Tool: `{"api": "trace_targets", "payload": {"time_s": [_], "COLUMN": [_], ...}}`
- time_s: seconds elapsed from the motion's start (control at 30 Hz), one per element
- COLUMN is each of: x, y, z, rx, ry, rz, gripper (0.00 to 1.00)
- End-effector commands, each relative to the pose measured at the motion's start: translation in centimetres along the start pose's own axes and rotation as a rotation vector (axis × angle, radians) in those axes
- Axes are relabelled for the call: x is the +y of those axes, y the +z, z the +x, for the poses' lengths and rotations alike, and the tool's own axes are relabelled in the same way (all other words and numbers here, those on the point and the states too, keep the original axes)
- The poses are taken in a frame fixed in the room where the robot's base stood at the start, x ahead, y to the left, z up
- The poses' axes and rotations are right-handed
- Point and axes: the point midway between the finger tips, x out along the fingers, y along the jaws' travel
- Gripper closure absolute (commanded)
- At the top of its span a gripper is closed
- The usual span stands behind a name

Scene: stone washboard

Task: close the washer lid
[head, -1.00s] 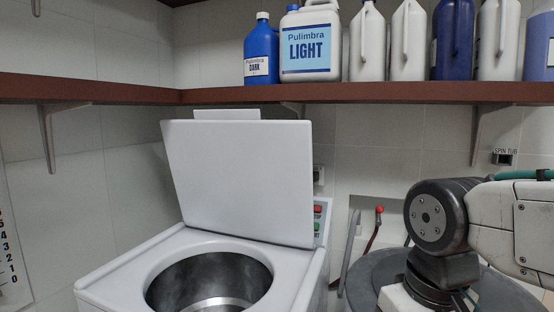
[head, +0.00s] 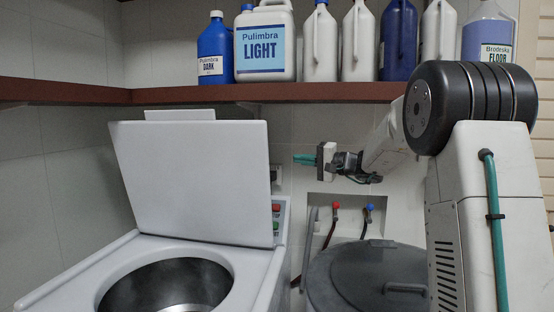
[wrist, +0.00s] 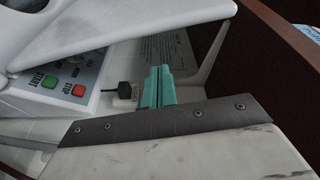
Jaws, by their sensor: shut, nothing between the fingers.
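The white washer (head: 255,262) stands at the lower left in the head view, its round steel tub open. Its white lid (head: 195,180) is raised and leans back slightly past upright. My gripper (head: 296,159), with teal fingers, is right of the lid's right edge, near the back wall below the shelf, and apart from the lid. In the wrist view the gripper (wrist: 158,86) is shut and empty. The lid (wrist: 110,28) shows there at the top left as a white panel. The washer's control panel (wrist: 70,80) with green START and red STOP buttons is below it.
A brown shelf (head: 300,92) with several bottles runs above the washer and gripper. A grey round-lidded tub (head: 365,275) stands right of the washer. Red and blue taps (head: 336,206) are on the wall behind it.

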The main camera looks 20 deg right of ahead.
Motion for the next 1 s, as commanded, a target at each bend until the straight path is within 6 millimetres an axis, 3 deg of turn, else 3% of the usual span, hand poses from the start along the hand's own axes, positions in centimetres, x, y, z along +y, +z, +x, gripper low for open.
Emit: {"api": "trace_targets", "payload": {"time_s": [0.1, 0.27, 0.7, 1.0], "x": [0.5, 0.3, 0.1, 0.0], "y": [-2.1, -2.5, -2.7, 0.6], "z": [-0.3, 1.2, 9.6, 8.6], "rx": [0.045, 0.051, 0.049, 0.051], "ry": [-0.032, -0.04, -0.038, -0.037], "rz": [0.003, 0.001, 0.003, 0.004], "gripper": [1.0, 1.0, 1.0, 1.0]}}
